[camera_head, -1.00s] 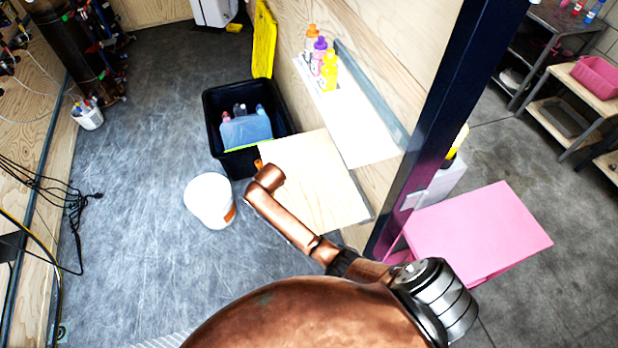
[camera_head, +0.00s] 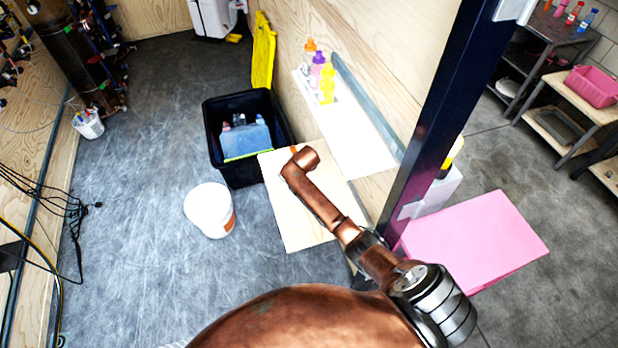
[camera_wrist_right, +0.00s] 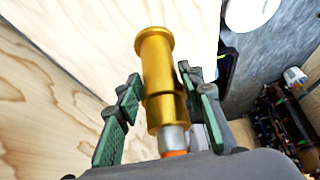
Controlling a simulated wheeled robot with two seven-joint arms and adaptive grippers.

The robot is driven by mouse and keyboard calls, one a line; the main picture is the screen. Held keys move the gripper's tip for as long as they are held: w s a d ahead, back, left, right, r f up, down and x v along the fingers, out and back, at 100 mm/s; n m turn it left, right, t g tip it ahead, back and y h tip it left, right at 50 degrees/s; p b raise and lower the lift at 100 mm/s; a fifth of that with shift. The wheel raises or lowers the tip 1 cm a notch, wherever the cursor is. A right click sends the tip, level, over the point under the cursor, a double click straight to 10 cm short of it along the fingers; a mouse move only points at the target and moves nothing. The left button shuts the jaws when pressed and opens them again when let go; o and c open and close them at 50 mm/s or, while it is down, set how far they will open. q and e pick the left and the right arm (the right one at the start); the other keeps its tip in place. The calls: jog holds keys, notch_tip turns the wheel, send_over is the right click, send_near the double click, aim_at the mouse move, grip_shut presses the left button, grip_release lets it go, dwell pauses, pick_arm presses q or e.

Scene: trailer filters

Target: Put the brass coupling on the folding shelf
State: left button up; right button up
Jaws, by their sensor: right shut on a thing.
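The brass coupling (camera_wrist_right: 157,70) is a gold cylinder with a flared end, large in the right wrist view. My right gripper (camera_wrist_right: 163,103) is shut on it, with green-padded fingers on both sides. In the head view my copper right arm reaches over the folding shelf, a pale wooden board (camera_head: 300,220) beside the wall. My arm hides the gripper and coupling there. A pale flat surface (camera_wrist_right: 85,35) lies beyond the coupling in the wrist view; the gap between them cannot be judged. My left gripper is not in view.
A white ledge (camera_head: 362,150) with several bottles (camera_head: 320,75) runs along the wall. A black crate (camera_head: 240,170) and white bucket (camera_head: 208,210) stand left of the shelf. A dark post (camera_head: 440,130) and pink table (camera_head: 475,240) are at right.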

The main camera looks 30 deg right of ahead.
jog(key=d+f, duration=0.1)
jog(key=f, duration=0.1)
jog(key=d+f, duration=0.2)
jog(key=s+d+f, duration=0.1)
jog(key=f, duration=0.1)
jog(key=shift+d+f, duration=0.25)
jog(key=shift+d, duration=0.05)
jog(key=shift+d+f, duration=0.15)
jog(key=shift+f, duration=0.1)
jog(key=shift+s+f, duration=0.1)
jog(key=o, duration=1.3)
jog(key=shift+o, duration=0.2)
jog(key=d+p+v, duration=0.1)
jog(key=v, duration=0.6)
jog(key=shift+s+a+r, duration=0.15)
jog(key=shift+a+r, duration=0.15)
jog(key=shift+a, duration=0.25)
